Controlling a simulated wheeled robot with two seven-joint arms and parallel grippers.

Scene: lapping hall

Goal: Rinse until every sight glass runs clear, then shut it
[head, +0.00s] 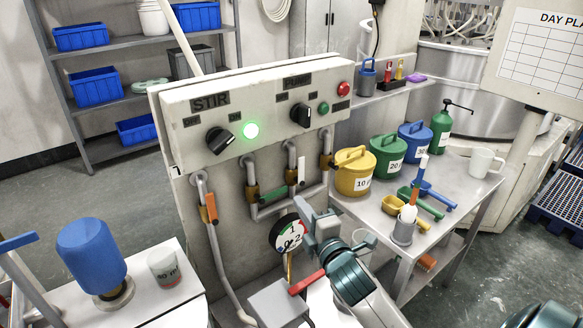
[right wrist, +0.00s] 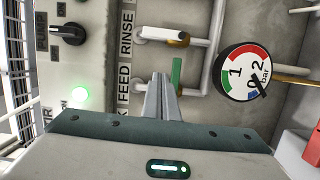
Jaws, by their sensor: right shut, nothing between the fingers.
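The grey panel (head: 265,100) carries a STIR knob (head: 219,140), a lit green lamp (head: 251,130) and a second knob (head: 301,112). Below it are pipes with an orange-handled valve (head: 211,207), a green-handled valve (head: 274,195) and a white-handled valve (head: 301,170). The green handle (right wrist: 177,74) and white handle (right wrist: 158,33) show in the right wrist view, near FEED and RINSE lettering. A round gauge (head: 287,232) is beside my right gripper (head: 304,210). That gripper (right wrist: 162,80) is shut and empty, its tips before the green handle; contact cannot be told. I cannot make out any sight glass clearly.
A red lever (head: 307,281) on a grey box (head: 278,303) is below my right gripper. A blue-topped device (head: 92,255) and a beaker (head: 164,267) stand at left. Yellow (head: 355,172), green and blue cans crowd the right bench (head: 455,190).

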